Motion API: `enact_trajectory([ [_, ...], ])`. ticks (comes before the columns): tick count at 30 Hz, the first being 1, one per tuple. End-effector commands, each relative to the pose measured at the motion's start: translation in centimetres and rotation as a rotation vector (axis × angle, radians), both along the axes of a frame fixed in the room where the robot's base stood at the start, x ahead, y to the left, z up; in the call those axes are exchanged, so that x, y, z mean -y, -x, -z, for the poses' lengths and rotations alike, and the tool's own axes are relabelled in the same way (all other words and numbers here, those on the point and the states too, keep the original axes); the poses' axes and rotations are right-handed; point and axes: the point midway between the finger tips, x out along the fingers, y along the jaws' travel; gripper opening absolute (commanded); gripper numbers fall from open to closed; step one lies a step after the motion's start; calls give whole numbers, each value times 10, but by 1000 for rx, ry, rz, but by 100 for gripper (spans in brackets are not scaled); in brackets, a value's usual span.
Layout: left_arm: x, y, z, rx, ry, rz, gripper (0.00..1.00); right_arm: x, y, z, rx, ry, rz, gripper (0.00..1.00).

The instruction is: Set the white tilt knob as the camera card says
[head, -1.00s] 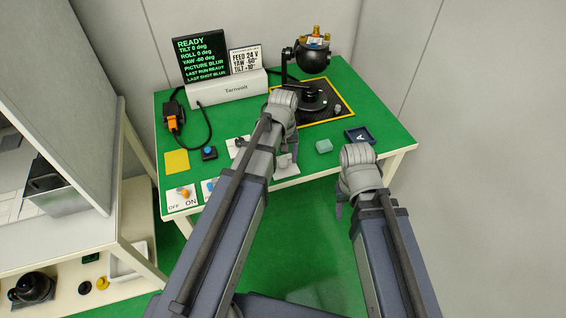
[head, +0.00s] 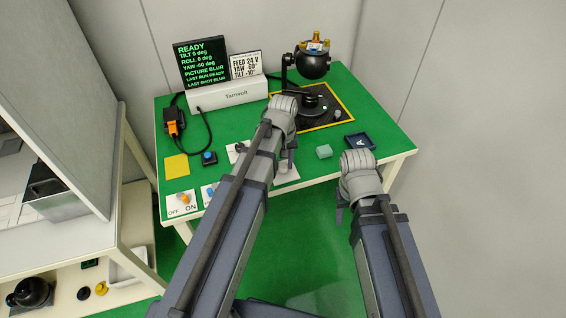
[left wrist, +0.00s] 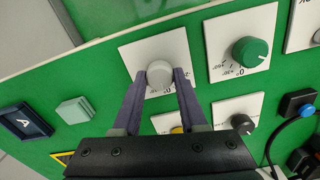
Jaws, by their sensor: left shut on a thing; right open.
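The white tilt knob (left wrist: 159,73) sits on a white square plate (left wrist: 137,58) in the left wrist view. My left gripper (left wrist: 160,80) is shut on it, one finger on each side. In the head view my left gripper (head: 287,160) is at the table's front edge, and my own arm mostly hides the knob. The camera card (head: 245,65) reads FEED 24 V, YAW -60°, TILT +10°. The screen (head: 203,63) reads READY, TILT 0 deg, ROLL 0 deg, YAW -60 deg, PICTURE BLUR. My right gripper (head: 341,214) is open, off the table's front edge.
A green knob (left wrist: 250,52) and a dark knob (left wrist: 242,124) are on neighbouring plates. The black gimbal camera (head: 312,64) stands at the back right. A pale green block (head: 324,151) and a dark blue tray (head: 372,139) lie right of my left gripper.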

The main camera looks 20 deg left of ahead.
Motion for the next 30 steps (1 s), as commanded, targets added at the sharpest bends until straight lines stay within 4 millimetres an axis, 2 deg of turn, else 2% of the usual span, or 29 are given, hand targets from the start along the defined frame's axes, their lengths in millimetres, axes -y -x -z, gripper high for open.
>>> enact_trajectory([
  [10,0,0,0,0,0,65,0,0,0,0,0,0,0,52],
  [30,0,0,0,0,0,466,0,0,0,0,0,0,0,52],
])
